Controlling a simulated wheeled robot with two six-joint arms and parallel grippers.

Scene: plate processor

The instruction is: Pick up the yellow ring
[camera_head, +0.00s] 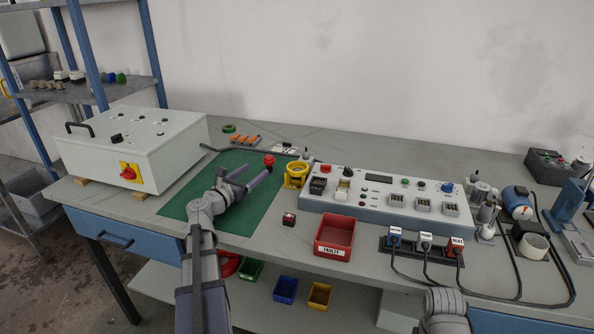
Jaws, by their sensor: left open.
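The yellow ring (296,174) stands on the grey table at the right edge of the green mat, beside the left end of the control panel. It looks like a short yellow collar with an open top. My left gripper (257,171) is over the green mat (262,213), to the left of the ring. Its two fingers are spread apart, point towards the right and back, and hold nothing. The ring is clear of the fingers. Part of my right arm (445,308) shows at the bottom right; its gripper is out of the picture.
A red knob (269,160) is just beyond the fingertips. The control panel (390,217) lies right of the ring, with a red bin (335,237) in front. A white cabinet (135,150) stands left. Sockets with cables (424,245) lie front right.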

